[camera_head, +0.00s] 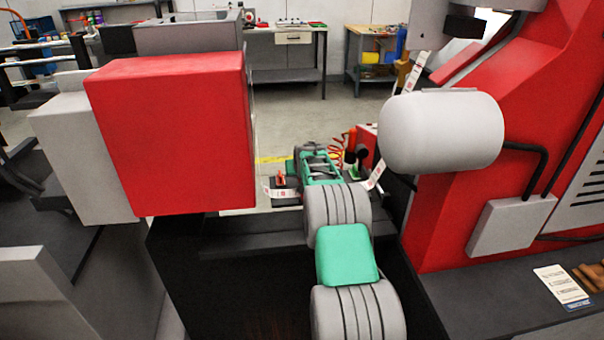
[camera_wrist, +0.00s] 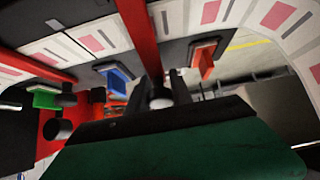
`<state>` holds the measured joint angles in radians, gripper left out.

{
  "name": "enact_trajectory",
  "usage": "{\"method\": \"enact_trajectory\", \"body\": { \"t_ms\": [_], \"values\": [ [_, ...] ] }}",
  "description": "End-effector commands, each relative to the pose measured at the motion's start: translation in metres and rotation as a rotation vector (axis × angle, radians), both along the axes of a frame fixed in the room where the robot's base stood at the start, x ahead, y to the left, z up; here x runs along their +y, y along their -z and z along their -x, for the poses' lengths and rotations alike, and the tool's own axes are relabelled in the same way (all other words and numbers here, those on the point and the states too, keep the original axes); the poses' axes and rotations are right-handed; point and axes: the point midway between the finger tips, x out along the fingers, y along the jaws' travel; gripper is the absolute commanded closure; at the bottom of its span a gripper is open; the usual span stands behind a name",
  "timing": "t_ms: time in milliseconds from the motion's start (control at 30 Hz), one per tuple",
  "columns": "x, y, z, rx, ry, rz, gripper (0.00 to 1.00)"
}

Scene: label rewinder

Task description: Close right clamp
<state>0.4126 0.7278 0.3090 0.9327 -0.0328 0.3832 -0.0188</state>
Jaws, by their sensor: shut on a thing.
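My gripper shows in the wrist view (camera_wrist: 160,95), its dark fingers shut around a small pale rounded thing (camera_wrist: 160,98); whether this is part of a clamp I cannot tell. In the head view my gripper is at the far end of my arm, its fingertips hidden behind it. A green clamp piece (camera_head: 355,172) stands just right of it, and a red clamp piece (camera_head: 281,179) stands just left. The wrist view shows a green piece (camera_wrist: 47,98) at the left, a blue piece (camera_wrist: 115,82) left of the fingers and an orange-red piece (camera_wrist: 205,60) right of them.
A white label strip (camera_head: 374,177) with red marks runs near both clamp pieces. A large red box (camera_head: 175,135) stands close at the left. A red machine (camera_head: 480,215) with a pale roller (camera_head: 442,130) stands at the right. Open floor and benches lie behind.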

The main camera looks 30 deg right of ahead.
Motion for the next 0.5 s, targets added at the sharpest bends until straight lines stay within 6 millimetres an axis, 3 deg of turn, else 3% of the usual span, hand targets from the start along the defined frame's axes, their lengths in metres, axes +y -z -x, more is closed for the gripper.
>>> {"method": "enact_trajectory", "body": {
  "t_ms": [33, 367, 400, 500],
  "values": [
    [0.0018, 0.0143, 0.005, 0.023, 0.001, -0.01, 1.0],
    [0.0026, 0.0184, 0.0068, 0.03, 0.0, -0.013, 1.0],
    [0.0026, 0.0188, 0.0069, 0.031, 0.0, -0.014, 0.72],
    [0.0021, 0.0165, 0.006, 0.027, 0.0, -0.012, 0.64]
  ]
}}
